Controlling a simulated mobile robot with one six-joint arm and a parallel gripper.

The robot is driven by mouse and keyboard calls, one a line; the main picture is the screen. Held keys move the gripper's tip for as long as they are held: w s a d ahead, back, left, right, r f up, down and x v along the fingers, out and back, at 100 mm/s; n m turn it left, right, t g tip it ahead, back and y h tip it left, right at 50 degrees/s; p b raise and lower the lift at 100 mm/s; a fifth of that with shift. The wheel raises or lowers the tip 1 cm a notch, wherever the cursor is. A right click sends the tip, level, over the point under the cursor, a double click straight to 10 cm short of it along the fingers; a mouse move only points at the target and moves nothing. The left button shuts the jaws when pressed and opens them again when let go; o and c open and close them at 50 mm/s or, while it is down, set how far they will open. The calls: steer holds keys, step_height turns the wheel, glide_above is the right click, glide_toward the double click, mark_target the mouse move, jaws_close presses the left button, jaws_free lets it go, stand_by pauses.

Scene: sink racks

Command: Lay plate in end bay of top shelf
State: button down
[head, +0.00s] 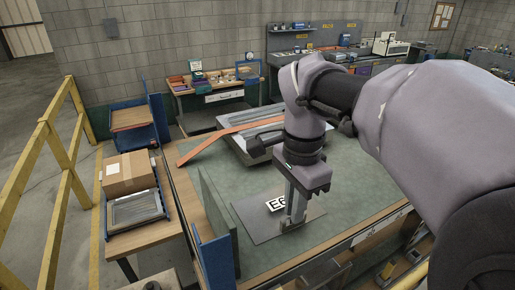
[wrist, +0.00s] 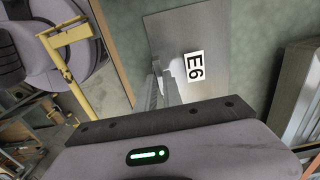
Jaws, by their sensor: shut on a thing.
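The plate (head: 252,222) is a flat grey sheet with a white label reading "E6". It lies level at or just above the green tabletop; I cannot tell if it touches. It also shows in the wrist view (wrist: 219,38). My gripper (head: 292,222) points down and is shut on the plate near its right part. In the wrist view the fingers (wrist: 165,85) meet the plate by the label. A blue-framed rack (head: 153,128) stands at the left, with a wooden board on its upper level. I cannot tell which bay is the end bay.
A green upright panel (head: 217,215) and a blue post (head: 214,262) stand left of the plate. Grey ribbed metal parts and an orange strip (head: 207,146) lie behind. Yellow railing (head: 58,170) borders the left.

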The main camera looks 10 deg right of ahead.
steer(key=c, duration=1.5)
jaws_free()
steer(key=shift+f, duration=0.1)
